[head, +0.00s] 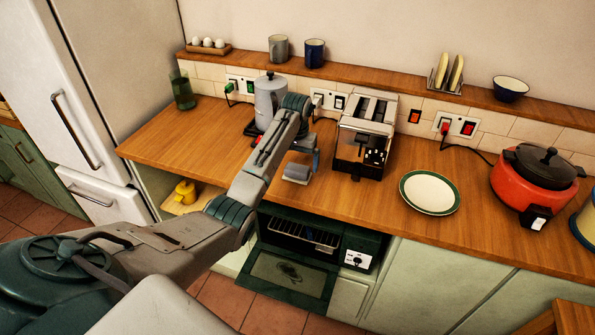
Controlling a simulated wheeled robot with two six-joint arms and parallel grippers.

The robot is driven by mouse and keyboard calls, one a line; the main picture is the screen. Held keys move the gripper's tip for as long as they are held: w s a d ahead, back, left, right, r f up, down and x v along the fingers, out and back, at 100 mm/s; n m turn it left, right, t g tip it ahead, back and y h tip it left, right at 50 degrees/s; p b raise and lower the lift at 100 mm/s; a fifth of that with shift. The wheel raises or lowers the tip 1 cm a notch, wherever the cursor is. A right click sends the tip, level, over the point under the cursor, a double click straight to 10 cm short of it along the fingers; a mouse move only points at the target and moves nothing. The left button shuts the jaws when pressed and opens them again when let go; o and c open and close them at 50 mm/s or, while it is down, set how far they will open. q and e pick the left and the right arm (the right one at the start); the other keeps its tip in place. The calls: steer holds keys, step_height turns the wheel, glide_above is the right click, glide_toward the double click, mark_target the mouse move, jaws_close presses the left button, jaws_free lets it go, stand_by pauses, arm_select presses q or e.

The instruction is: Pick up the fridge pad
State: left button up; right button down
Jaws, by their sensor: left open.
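I cannot make out a fridge pad in the head view. The white fridge (130,60) stands at the left, with its door and lower drawer shut, and no pad shows on the part of it in view. My left arm reaches from the lower left across the counter. My left gripper (303,168) is open over the counter, between the grey kettle and the toaster. Its fingertips are small and partly hidden by the wrist, and I see nothing held. My right gripper is not in view.
The wooden counter (335,203) carries a grey kettle (268,98), a toaster (366,135), a green-rimmed plate (430,192) and a red cooker (528,185). Mugs, eggs and a bowl (510,89) stand on the shelf. Below, the dark oven door (287,280) hangs open.

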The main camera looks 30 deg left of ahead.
mark_target(297, 167)
arm_select(q)
steer(key=shift+w+f+p, duration=0.1)
steer(key=shift+f+p, duration=0.35)
steer(key=shift+f, duration=1.4)
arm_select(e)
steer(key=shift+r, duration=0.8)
arm_select(q)
steer(key=c, duration=0.9)
steer(key=shift+r, duration=0.2)
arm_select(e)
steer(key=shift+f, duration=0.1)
